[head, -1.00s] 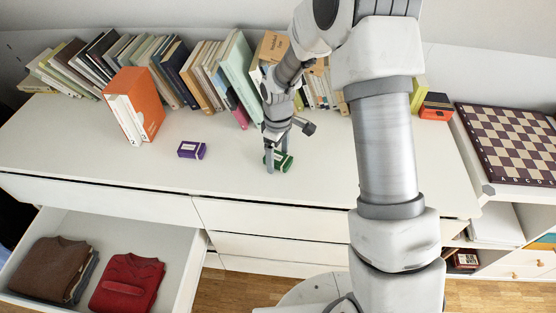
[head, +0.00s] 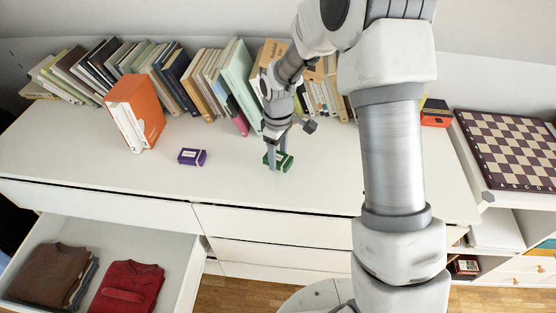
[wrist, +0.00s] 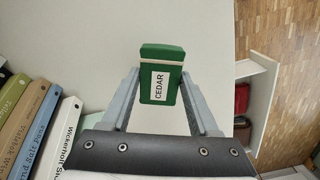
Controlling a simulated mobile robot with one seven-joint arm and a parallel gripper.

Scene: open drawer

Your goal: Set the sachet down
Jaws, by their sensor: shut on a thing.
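The green sachet (head: 285,160), with a white label reading CEDAR in the wrist view (wrist: 160,75), is between the fingers of my gripper (head: 274,160). The gripper is shut on it, with one finger on each side in the wrist view. It is over the white dresser top (head: 330,178), right of the middle and near the front edge. I cannot tell whether the sachet touches the surface. A similar purple sachet (head: 192,157) lies on the top further left.
A row of books (head: 195,80) leans along the back, and an orange box file (head: 140,108) stands left. The open drawer (head: 180,270) holds a red sweater (head: 127,288) and a brown sweater (head: 47,275). A chessboard (head: 508,150) lies far right. The top between the sachets is clear.

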